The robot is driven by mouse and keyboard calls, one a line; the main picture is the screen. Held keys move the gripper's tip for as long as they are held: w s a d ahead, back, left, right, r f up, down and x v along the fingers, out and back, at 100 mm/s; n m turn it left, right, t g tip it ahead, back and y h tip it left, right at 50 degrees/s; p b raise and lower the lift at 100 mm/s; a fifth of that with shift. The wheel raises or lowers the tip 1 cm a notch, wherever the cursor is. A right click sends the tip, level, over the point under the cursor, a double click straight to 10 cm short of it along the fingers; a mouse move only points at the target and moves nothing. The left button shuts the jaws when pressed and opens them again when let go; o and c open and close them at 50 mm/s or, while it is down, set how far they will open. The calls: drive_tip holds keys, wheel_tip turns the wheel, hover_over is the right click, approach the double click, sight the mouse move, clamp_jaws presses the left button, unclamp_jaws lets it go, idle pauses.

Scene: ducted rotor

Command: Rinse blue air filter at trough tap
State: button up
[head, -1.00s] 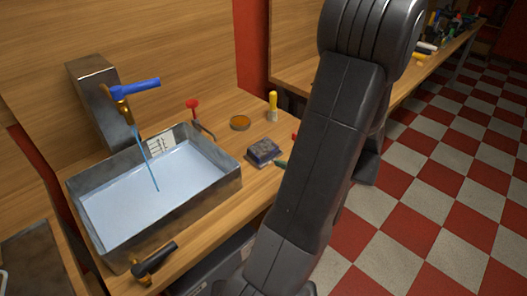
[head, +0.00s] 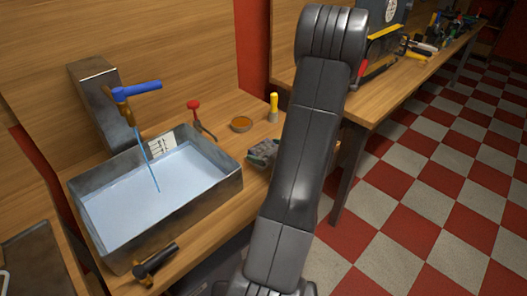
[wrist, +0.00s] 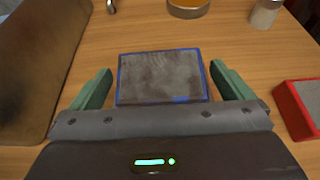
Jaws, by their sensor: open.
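The blue air filter (wrist: 160,77) lies flat on the wooden bench, a blue-framed block with a dirty grey face. My gripper (wrist: 162,85) is open, with one green finger on each side of the filter and a gap to each. In the head view the filter's spot, right of the trough, is partly covered by my gripper (head: 262,152) and arm. The metal trough (head: 215,196) holds pale water. The tap (head: 122,104) with a blue lever (head: 137,90) stands at its back, and a thin blue stream runs into the water.
A red block with a grey face (wrist: 303,105) lies right of the filter. An amber round tin (head: 241,125), a yellow-topped bottle (head: 273,107) and a red-handled tool (head: 198,115) stand behind. A black-handled tool (head: 155,264) lies at the trough's front.

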drive_tip(key=shift+w, duration=0.1)
drive_tip(key=shift+c, duration=0.2)
drive_tip(key=c, duration=0.9)
wheel_tip(320, 180, up, 10)
drive_tip(key=p, duration=0.1)
drive_tip(key=m+t+h+p, duration=0.3)
drive_tip(key=m+h, duration=0.2)
hover_over(265, 141)
drive_tip(key=shift+f, duration=0.25)
drive_tip(key=shift+w+f, duration=0.2)
drive_tip(key=shift+f, duration=0.1)
